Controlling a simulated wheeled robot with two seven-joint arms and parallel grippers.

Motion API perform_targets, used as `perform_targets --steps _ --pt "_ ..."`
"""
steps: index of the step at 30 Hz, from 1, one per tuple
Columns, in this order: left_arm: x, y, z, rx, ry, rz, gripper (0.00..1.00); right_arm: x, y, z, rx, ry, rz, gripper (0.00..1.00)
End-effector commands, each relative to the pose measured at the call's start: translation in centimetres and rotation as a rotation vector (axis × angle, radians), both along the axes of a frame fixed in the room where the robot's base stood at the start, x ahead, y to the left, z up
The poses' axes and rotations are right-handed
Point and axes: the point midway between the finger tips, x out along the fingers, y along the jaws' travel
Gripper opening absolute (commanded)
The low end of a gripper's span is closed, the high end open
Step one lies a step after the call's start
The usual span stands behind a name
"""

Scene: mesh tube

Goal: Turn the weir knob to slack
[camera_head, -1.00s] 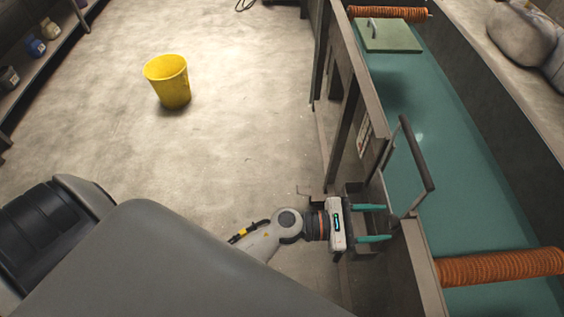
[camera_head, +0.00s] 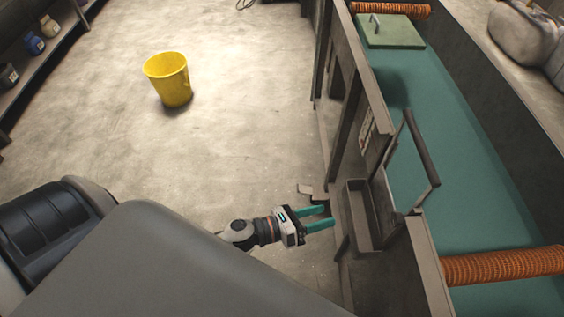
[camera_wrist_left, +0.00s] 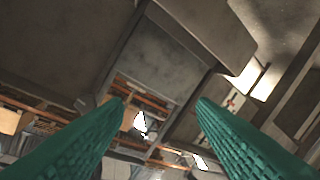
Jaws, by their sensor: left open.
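My left gripper (camera_head: 329,216) is in the head view, its two teal fingers apart and nothing between them. Its fingertips point right at the tank's near wall, just left of the open metal box (camera_head: 362,212). In the left wrist view the open fingers (camera_wrist_left: 161,100) frame dark panels and a cluttered background. I cannot make out a weir knob for certain in either view. A small flat grey piece (camera_head: 307,190) sticks out from the wall just beyond the fingers; I cannot tell what it is. My right gripper is not in view.
A long tank of teal water (camera_head: 430,130) runs along the right. A hinged frame with a dark bar (camera_head: 421,148) stands above its near wall. An orange mesh tube (camera_head: 505,266) crosses the tank. A yellow bucket (camera_head: 168,80) stands on otherwise open floor.

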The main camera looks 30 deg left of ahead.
Motion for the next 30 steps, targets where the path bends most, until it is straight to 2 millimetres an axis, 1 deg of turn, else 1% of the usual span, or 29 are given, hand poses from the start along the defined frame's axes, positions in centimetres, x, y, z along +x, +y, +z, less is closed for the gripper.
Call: perform_targets --steps 3,7,14,24,30 --pt "0.2 1.0 -2.2 -0.09 0.127 0.073 0.52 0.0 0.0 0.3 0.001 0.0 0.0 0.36" --pt "0.3 2.1 -4.5 -0.185 0.253 0.153 0.52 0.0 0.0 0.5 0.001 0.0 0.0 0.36" --pt "-0.2 4.0 -8.7 -0.348 0.463 0.3 0.52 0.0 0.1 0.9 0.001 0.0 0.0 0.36" --pt "-2.0 6.5 -14.6 -0.57 0.731 0.525 0.52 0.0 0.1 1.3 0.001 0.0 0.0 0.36" --pt "-3.2 7.5 -17.0 -0.664 0.834 0.626 0.52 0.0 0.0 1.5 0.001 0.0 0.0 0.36"
